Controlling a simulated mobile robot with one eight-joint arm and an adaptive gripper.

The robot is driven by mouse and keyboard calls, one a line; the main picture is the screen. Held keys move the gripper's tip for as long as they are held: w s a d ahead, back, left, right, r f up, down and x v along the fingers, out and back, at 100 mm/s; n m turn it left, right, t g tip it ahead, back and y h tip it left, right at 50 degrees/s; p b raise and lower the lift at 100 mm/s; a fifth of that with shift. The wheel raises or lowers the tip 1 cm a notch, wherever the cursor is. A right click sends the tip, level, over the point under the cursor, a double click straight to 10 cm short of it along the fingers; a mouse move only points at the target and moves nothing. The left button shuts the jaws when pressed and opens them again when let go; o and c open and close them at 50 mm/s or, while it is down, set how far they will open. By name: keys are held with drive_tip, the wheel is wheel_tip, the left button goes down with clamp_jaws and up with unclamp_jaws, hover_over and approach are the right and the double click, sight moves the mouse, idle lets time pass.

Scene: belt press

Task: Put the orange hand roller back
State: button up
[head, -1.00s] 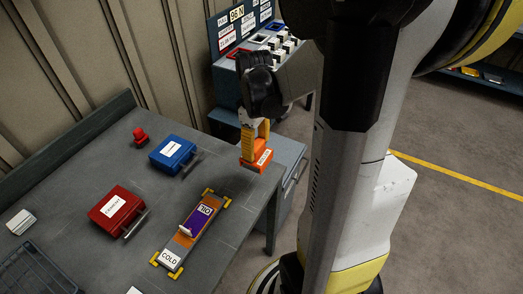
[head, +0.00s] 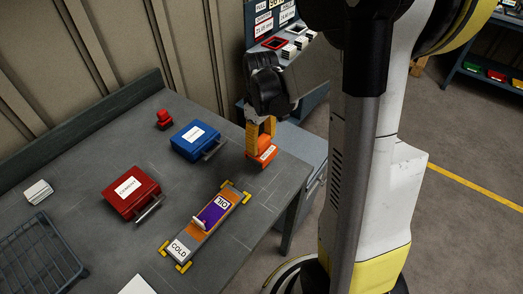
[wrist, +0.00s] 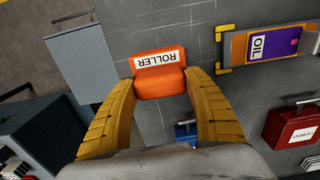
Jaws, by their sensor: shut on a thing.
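The orange hand roller (head: 262,151), with a white label reading ROLLER, is at the fingertips of my gripper (head: 261,130). In the wrist view the roller (wrist: 159,80) sits between the two yellow fingers of my gripper (wrist: 161,84), which are shut on it. It is over the right part of the grey bench (head: 270,186), near the bench's right edge. I cannot tell whether its underside touches the bench top. The roller's label faces outward from the fingers.
A blue case (head: 195,139), a red case (head: 131,191) and a red knob-like item (head: 164,119) stand on the bench. A jig with yellow corners (head: 184,267) holds an orange and purple strip. A wire basket (head: 40,258) is at left. Bare bench lies around the roller.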

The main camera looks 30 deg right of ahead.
sight(261, 151)
wheel_tip(261, 151, down, 4)
drive_tip(key=shift+r+b, duration=0.2)
drive_tip(key=shift+b, duration=0.45)
drive_tip(key=shift+r, duration=0.1)
drive_tip(key=shift+f+b, duration=0.6)
drive_tip(key=shift+f, duration=0.1)
drive_tip(key=shift+c, duration=0.6)
drive_tip(key=o, duration=1.3)
drive_tip(key=shift+o, duration=0.2)
drive_tip(key=shift+r, duration=0.1)
